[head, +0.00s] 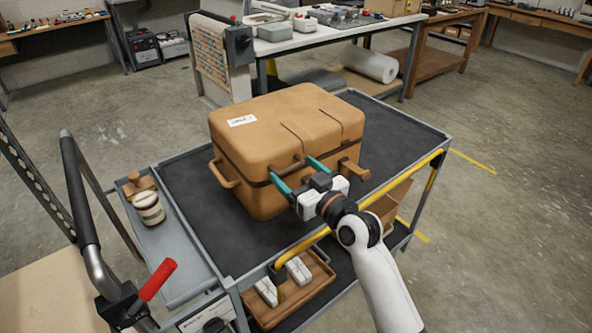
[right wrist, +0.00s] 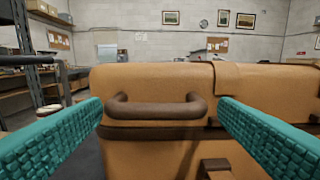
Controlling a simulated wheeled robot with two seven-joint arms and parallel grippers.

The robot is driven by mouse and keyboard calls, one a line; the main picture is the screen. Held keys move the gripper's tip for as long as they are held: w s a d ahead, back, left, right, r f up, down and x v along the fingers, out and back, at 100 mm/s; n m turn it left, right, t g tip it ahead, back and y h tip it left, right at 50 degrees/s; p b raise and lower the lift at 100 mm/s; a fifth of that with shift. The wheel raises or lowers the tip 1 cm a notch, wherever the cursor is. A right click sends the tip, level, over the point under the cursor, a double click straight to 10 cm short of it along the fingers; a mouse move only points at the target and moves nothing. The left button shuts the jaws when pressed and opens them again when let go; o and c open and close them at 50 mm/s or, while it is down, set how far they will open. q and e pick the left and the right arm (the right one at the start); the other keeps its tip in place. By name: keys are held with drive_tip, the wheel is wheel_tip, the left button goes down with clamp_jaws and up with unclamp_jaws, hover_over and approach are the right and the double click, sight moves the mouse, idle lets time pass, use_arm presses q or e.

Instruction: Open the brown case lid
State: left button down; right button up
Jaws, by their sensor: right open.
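The brown case (head: 265,165) stands on the dark top of a cart, with its lid (head: 290,112) closed and a white label on it. In the right wrist view the case (right wrist: 140,155) fills the middle, with a dark brown handle (right wrist: 155,107) along the lid's front edge. My right gripper (head: 296,174) is at the front of the case. Its teal fingers are open, one to each side of the handle, and I see no contact with it. My left gripper is in neither view.
The cart (head: 400,117) has bare dark matting around the case and a yellow rail (head: 300,252) along its front. A grey side tray (head: 170,235) holds a jar (head: 149,208). A lower shelf holds a wooden box (head: 318,283). A white workbench (head: 330,38) stands behind.

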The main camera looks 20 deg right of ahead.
drive_tip(key=shift+w+a, duration=0.1)
drive_tip(key=shift+w, duration=0.15)
